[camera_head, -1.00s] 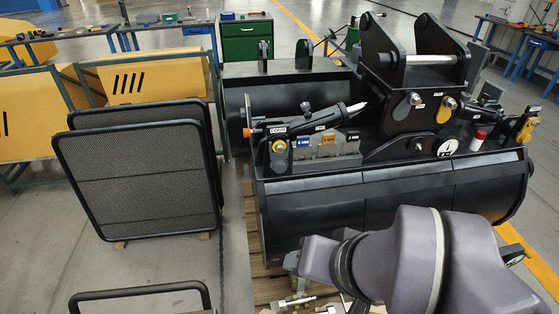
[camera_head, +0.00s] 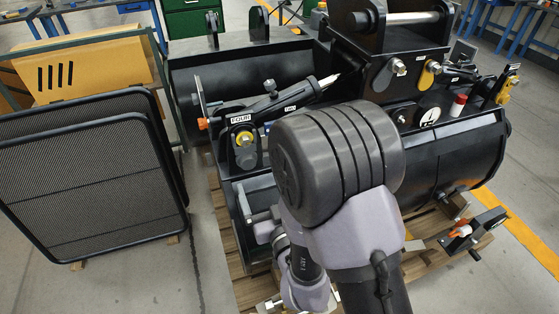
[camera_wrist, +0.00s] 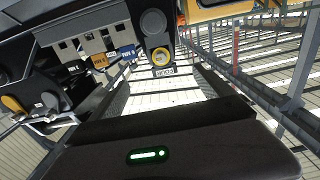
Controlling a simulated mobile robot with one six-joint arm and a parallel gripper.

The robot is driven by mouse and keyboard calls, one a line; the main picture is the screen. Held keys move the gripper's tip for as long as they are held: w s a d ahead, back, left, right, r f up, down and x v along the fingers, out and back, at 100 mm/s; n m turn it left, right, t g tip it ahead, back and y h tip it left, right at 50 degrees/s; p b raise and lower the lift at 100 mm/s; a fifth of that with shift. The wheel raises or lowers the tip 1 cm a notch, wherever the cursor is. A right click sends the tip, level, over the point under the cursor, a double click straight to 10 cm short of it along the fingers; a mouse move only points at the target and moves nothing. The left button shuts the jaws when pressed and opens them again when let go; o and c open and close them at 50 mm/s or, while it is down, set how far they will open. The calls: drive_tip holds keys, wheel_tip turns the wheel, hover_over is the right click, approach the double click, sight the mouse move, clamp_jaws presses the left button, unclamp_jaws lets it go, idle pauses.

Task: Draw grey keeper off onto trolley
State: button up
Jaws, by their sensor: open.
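A black coupler and bucket assembly (camera_head: 450,150) stands on a pallet. I cannot tell which grey part is the keeper. My gripper (camera_wrist: 163,75) is open and empty in the wrist view, its dark fingers apart near the plate. In the head view my arm hides most of the gripper. I cannot pick out the trolley.
Black-framed mesh panels (camera_head: 90,185) stand at the left. A pallet (camera_head: 232,235) lies under the assembly. A black bracket with orange and white parts (camera_head: 473,230) sits at the right. Small tags (camera_wrist: 100,60) hang close by in the wrist view.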

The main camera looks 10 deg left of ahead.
sight(247, 145)
drive_tip(key=x, duration=1.6)
drive_tip(key=shift+w+a+r, duration=0.15)
drive_tip(key=shift+w+a, duration=0.05)
drive_tip(key=shift+w, duration=0.1)
drive_tip(key=c, duration=1.6)
drive_tip(key=o, duration=0.8)
drive_tip(key=c, duration=0.8)
drive_tip(key=shift+s+d+b, duration=0.2)
drive_tip(key=shift+s+b, duration=0.1)
drive_tip(key=shift+b, duration=0.15)
drive_tip(key=shift+b+v, duration=1.25)
drive_tip(key=shift+v, duration=0.4)
